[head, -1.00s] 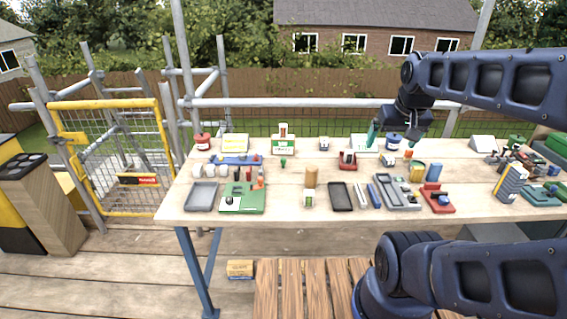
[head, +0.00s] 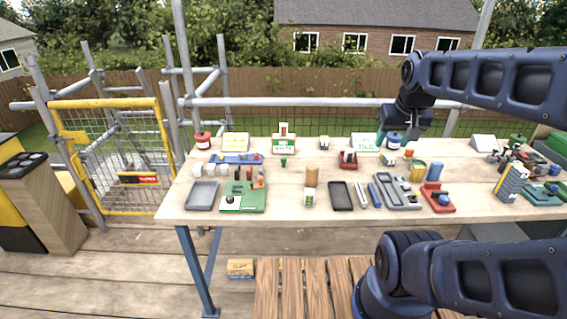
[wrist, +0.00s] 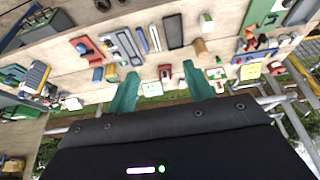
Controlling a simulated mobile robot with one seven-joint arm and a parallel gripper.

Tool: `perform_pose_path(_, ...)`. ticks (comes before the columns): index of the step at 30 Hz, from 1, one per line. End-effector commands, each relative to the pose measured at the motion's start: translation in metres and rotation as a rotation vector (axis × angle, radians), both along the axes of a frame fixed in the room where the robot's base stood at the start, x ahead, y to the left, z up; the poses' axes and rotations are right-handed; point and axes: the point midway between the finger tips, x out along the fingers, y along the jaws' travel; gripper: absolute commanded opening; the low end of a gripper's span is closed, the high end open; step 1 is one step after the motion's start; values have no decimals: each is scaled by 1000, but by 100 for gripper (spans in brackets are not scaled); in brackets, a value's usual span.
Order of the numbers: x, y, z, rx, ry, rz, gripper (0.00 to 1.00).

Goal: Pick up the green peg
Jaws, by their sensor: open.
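A small green peg (head: 283,162) stands on the wooden table (head: 330,213), left of the middle, in front of a green-and-white box. In the wrist view, a small green spot right of the jaws may be the peg, but it is too small to be sure. My gripper (wrist: 160,70) has two teal fingers spread apart with nothing between them. In the head view my gripper (head: 397,136) is over the back right of the table, well to the right of the peg and partly hiding a blue tin.
A green-and-white box (head: 284,144) stands behind the peg. A green board (head: 243,198) with several parts is at front left. The right side is crowded; a scaffold rail (head: 300,103) runs behind.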

Motion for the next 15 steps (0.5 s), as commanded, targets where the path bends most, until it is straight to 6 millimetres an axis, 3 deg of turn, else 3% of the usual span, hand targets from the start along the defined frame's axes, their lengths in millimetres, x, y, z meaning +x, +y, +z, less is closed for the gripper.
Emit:
perform_pose_path(9,4,1,1,-1,3,5,52)
perform_pose_path(15,36,8,11,-15,31,46,52)
